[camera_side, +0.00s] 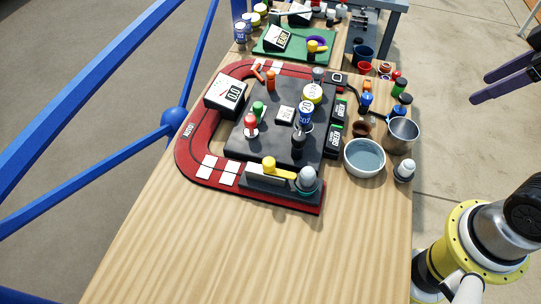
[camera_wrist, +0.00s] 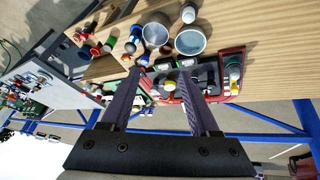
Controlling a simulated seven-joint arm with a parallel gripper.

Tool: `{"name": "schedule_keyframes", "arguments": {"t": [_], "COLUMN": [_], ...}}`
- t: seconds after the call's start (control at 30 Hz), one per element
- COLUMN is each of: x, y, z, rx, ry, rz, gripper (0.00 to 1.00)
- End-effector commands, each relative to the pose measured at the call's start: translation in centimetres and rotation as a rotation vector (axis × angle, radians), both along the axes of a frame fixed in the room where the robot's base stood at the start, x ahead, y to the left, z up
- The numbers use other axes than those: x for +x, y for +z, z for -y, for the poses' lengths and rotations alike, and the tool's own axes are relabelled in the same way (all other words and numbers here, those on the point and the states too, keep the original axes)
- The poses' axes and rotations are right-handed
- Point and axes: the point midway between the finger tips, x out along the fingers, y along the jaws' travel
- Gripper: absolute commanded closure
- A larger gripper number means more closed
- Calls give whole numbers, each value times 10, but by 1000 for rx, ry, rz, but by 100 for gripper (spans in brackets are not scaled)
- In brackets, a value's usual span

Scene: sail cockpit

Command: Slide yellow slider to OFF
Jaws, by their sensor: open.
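The yellow slider (camera_side: 269,164) is a yellow handle on a grey block at the front edge of a red-bordered black panel (camera_side: 190,165) in the side view. A grey domed knob with a teal base stands just right of it. I cannot read an OFF mark. In the wrist view a small yellow part (camera_wrist: 234,75) at the right end of the panel is probably the same slider. My gripper (camera_side: 482,89) is open and empty, in the air right of the table and well apart from the slider. Its purple fingers also show in the wrist view (camera_wrist: 161,73).
A blue-grey bowl (camera_side: 364,158), a metal cup (camera_side: 402,135) and a white bottle (camera_side: 404,171) stand right of the panel. Several upright knobs crowd the panel. A green board (camera_side: 265,50) lies behind. Blue bars (camera_side: 95,85) run at the left. The table's front is clear.

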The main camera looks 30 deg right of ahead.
Motion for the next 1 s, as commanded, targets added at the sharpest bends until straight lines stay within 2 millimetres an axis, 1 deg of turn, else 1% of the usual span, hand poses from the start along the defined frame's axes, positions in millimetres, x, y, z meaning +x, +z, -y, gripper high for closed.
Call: {"name": "schedule_keyframes", "arguments": {"t": [0.03, 0.1, 0.17, 0.27, 0.3, 0.37, 0.4, 0.47, 0.5, 0.57, 0.6, 0.67, 0.7, 0.73, 0.8, 0.9, 1.0], "x": [12, 27, 41, 68, 80, 97, 108, 124, 134, 147, 155, 164, 169, 172, 175, 174, 166], "y": [12, 26, 36, 51, 55, 59, 61, 61, 60, 55, 51, 42, 35, 29, 14, -9, -30], "z": [-5, -12, -21, -41, -51, -68, -81, -102, -117, -141, -159, -185, -204, -217, -246, -281, -302], "rx": [-21, -49, -73, -110, -126, -149, -162, -181, -194, -211, -222, -238, -247, -253, -265, -280, -294], "ry": [65, 157, 236, 383, 446, 541, 603, 691, 750, 833, 888, 965, 1010, 1040, 1100, 1163, 1209], "rz": [-13, -33, -52, -86, -104, -126, -144, -167, -184, -208, -224, -250, -265, -278, -306, -341, -381], "gripper": [38, 38, 38, 38, 38, 38, 38, 38, 38, 38, 38, 38, 38, 38, 38, 38, 38]}}
